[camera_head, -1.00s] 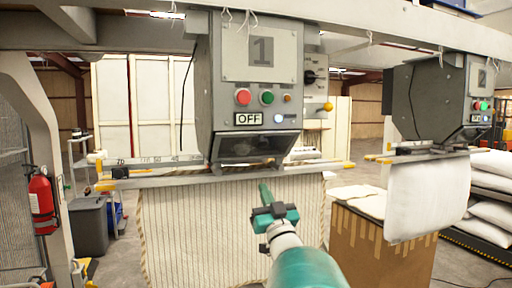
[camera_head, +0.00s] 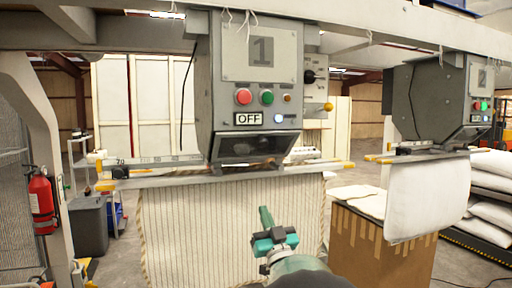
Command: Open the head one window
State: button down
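Head one is the grey box (camera_head: 226,88) marked 1, hanging from the beam, with red and green buttons and an OFF sign (camera_head: 248,119). Its dark, grey-framed window (camera_head: 255,148) is at the bottom of the box, tilted, and looks shut. My gripper (camera_head: 266,220) is teal and dark, below the window and in front of the striped pillow cover (camera_head: 195,225). It is apart from the window. One teal finger points up; I cannot make out the gap between the fingers.
A clamp bar (camera_head: 215,173) with yellow ends runs under head one. Head two (camera_head: 440,95) hangs at the right with a white pillow (camera_head: 430,195). A cardboard box (camera_head: 375,240) stands at the lower right. A grey bin (camera_head: 88,225) and fire extinguisher (camera_head: 41,200) are at the left.

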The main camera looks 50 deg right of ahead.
jog(key=shift+f, duration=0.45)
notch_tip(320, 180, down, 13)
jog(key=shift+w+d, duration=0.15)
jog(key=shift+w, duration=0.1)
dwell(1.4)
notch_tip(320, 180, down, 14)
jog(key=w, duration=0.1)
jog(key=shift+w+d, duration=0.25)
jog(key=shift+d, duration=0.2)
dwell(1.6)
jog(key=shift+f, duration=0.1)
